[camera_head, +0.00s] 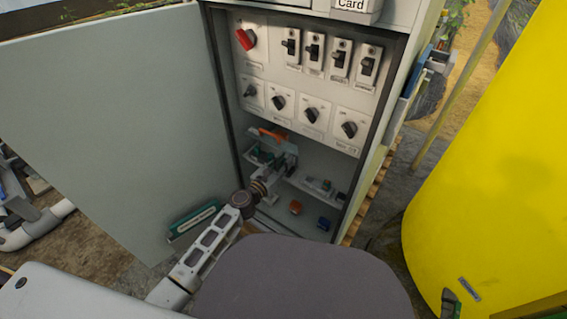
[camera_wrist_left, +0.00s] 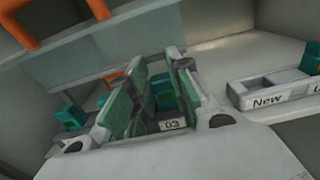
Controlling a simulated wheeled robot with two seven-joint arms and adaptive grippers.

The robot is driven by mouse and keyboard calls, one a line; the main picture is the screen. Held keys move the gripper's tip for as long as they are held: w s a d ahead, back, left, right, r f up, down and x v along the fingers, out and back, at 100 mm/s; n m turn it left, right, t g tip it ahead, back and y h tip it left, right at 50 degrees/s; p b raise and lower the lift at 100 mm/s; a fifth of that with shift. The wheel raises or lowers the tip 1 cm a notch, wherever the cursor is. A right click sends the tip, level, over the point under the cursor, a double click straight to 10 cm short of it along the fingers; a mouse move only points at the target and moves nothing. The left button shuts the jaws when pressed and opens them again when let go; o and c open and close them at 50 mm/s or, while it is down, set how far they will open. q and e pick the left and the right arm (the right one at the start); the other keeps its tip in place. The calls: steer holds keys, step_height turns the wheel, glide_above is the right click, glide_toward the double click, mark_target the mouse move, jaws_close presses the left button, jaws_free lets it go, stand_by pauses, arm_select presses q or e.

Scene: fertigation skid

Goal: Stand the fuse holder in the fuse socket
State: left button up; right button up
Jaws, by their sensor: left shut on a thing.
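My left gripper (camera_head: 280,160) reaches into the open grey cabinet, low under the switch panel. In the left wrist view its two green-padded fingers (camera_wrist_left: 158,100) are shut on a teal fuse holder (camera_wrist_left: 163,90), which shows only partly between them. A white label reading "03" (camera_wrist_left: 172,124) shows just below it, at the fuse socket row. The fingers hide most of the socket, so I cannot tell whether the holder is seated or above it. My right gripper is not in view.
A tray marked "New" (camera_wrist_left: 268,99) lies right of the gripper, with a teal block (camera_wrist_left: 311,57) behind. Another teal block (camera_wrist_left: 70,115) stands left. Orange handles (camera_head: 268,134) are close behind the gripper. The cabinet door (camera_head: 120,110) stands open at left; a yellow tank (camera_head: 490,170) is at right.

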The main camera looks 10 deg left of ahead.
arm_select(q)
steer(key=shift+f, duration=0.2)
stand_by(0.4)
steer(key=o, duration=1)
steer(key=shift+s+a, duration=0.1)
steer(key=shift+s, duration=0.05)
steer(key=v, duration=1.1)
steer(key=shift+s, duration=0.3)
steer(key=shift+a, duration=0.1)
steer(key=shift+r, duration=0.1)
stand_by(0.7)
